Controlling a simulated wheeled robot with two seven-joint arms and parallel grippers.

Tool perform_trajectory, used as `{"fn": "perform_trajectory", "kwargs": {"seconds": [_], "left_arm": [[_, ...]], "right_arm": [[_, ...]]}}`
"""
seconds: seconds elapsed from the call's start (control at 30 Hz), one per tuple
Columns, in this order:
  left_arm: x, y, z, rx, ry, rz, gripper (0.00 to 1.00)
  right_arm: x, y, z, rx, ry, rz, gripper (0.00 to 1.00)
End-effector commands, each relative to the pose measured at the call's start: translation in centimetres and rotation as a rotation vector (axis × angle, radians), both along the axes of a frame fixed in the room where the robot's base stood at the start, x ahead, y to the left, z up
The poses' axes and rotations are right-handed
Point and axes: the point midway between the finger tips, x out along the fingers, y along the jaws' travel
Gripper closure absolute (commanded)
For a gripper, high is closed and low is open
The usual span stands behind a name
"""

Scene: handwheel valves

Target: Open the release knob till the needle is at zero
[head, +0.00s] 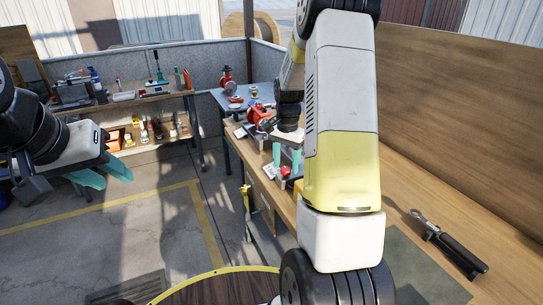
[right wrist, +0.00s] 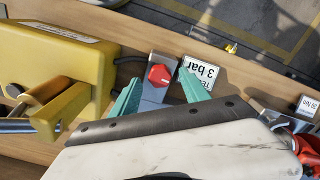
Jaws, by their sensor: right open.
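The red hexagonal knob (right wrist: 159,75) sits on a grey metal block in the right wrist view. My right gripper (right wrist: 160,80) is open, with one teal finger on each side of the knob. I see gaps between the fingers and the knob, and cannot tell their height difference. In the head view my right gripper (head: 287,164) points down over the bench, with red parts (head: 285,171) just below it. My left gripper (head: 117,184) is open and empty over the floor at the left. No gauge needle can be made out.
A "3 bar" sign (right wrist: 201,73) stands close beside the right finger. A yellow machine (right wrist: 55,70) is at the left of that view, red parts (right wrist: 308,145) at the right. A black-handled tool (head: 452,247) lies on the wooden bench. A shelf (head: 130,100) stands at the back left.

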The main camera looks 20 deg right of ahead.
Motion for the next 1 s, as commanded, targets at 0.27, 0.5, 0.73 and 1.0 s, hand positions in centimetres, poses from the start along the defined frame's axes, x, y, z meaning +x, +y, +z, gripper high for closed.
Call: {"fn": "perform_trajectory", "kwargs": {"seconds": [0.27,0.5,0.73,1.0], "left_arm": [[0.0,0.0,0.0,0.0,0.0,0.0,0.64],[0.0,0.0,0.0,0.0,0.0,0.0,0.64],[0.0,0.0,0.0,0.0,0.0,0.0,0.64],[0.0,0.0,0.0,0.0,0.0,0.0,0.64]], "right_arm": [[0.0,0.0,2.9,0.0,-0.003,0.0,0.46],[0.1,0.0,5.0,0.0,-0.003,-0.001,0.46],[0.0,0.0,5.3,0.0,0.0,-0.001,0.46],[0.1,0.0,6.3,0.0,-0.003,-0.001,0.46]]}}
